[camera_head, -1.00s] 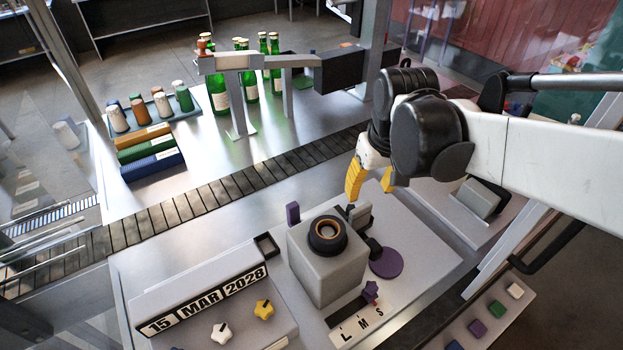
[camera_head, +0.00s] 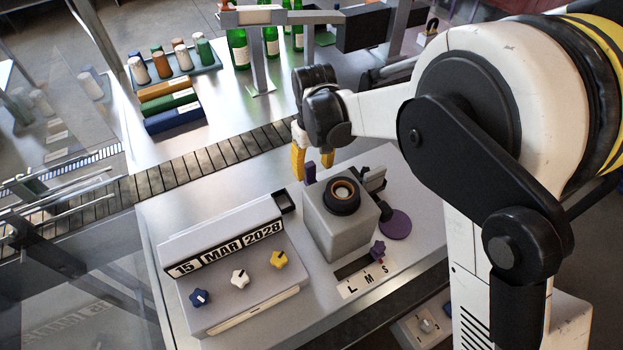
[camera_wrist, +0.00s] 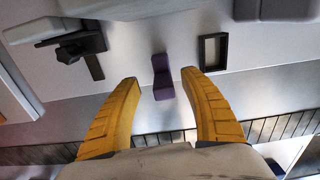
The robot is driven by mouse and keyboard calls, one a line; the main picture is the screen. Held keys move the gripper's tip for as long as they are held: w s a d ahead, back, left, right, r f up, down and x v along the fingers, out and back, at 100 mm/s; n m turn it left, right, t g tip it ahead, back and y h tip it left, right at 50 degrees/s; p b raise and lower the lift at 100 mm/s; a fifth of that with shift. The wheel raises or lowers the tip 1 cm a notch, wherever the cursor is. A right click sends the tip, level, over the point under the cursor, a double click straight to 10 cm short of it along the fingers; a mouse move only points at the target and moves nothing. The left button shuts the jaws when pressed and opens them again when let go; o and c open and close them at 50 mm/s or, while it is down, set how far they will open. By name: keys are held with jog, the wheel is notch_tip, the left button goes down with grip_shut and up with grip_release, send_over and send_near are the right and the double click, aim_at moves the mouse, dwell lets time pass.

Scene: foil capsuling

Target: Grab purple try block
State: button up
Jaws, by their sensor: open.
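The purple try block (camera_head: 310,172) stands on the grey work surface behind the grey box with the dark round top. In the wrist view the purple block (camera_wrist: 162,76) lies just beyond the fingertips, roughly midway between them, with a gap to each. My gripper (camera_head: 312,178) has yellow fingers and is open and empty. In the head view it hangs over the block's area, with the fingertips close to the block. The wrist view shows both fingers of my gripper (camera_wrist: 162,84) spread wide, pointing towards the block.
The grey box (camera_head: 338,230) stands close in front of the block. A small black-framed square (camera_wrist: 213,51) sits right of it in the wrist view, and a dark bracket (camera_wrist: 80,50) left. The date panel (camera_head: 228,250) is at front left. The conveyor (camera_head: 220,158) runs behind.

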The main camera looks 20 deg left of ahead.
aim_at(311, 180)
jog(key=f, duration=0.3)
jog(key=f+b, duration=0.1)
jog(key=f, duration=0.1)
jog(key=shift+a, duration=0.3)
jog(key=shift+r, duration=0.1)
jog(key=shift+c, duration=0.5)
grip_shut()
